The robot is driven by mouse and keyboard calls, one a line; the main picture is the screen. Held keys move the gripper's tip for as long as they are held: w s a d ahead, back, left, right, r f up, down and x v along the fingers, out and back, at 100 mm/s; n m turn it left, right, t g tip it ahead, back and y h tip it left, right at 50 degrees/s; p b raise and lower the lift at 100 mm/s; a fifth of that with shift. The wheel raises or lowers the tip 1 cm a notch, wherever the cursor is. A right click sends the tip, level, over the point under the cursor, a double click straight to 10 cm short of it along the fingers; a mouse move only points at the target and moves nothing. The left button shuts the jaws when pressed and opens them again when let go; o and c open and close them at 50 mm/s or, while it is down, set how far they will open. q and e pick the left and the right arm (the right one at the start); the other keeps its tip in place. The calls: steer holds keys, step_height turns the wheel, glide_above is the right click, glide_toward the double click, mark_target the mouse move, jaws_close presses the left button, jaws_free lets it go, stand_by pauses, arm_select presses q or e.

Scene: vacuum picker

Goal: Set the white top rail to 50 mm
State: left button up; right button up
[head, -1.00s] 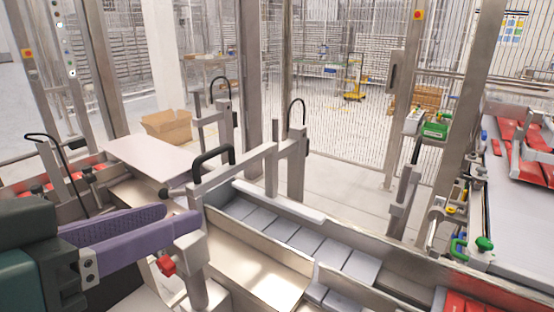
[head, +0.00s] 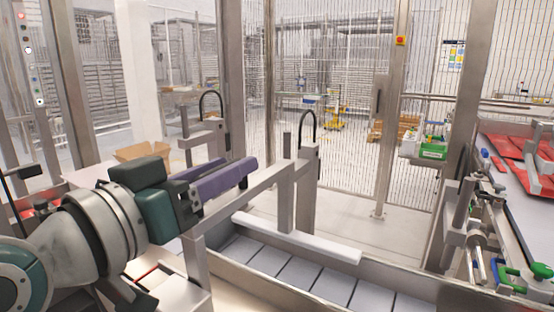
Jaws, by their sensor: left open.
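The white top rail (head: 300,240) is a pale bar running slantwise above a row of grey flat packs in the metal channel. It hangs from an upright post (head: 287,185) on a grey metal beam (head: 240,197). My left gripper (head: 246,178), with two purple fingers, is open at the left part of this beam, above the rail's left end in the picture. The fingers cover the spot where the beam's black handle stood, so I cannot tell whether the handle is between them. My right gripper is not in view.
Metal posts with black cable loops (head: 309,160) stand behind the beam. The channel's steel wall (head: 262,288) runs in front. A cardboard box (head: 143,151) lies behind my left arm. A green bin (head: 434,152) and clamps are at right.

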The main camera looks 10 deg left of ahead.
arm_select(q)
steer(key=shift+x, duration=0.95)
steer(key=shift+a, duration=0.1)
steer(key=shift+c, duration=0.4)
jaws_close()
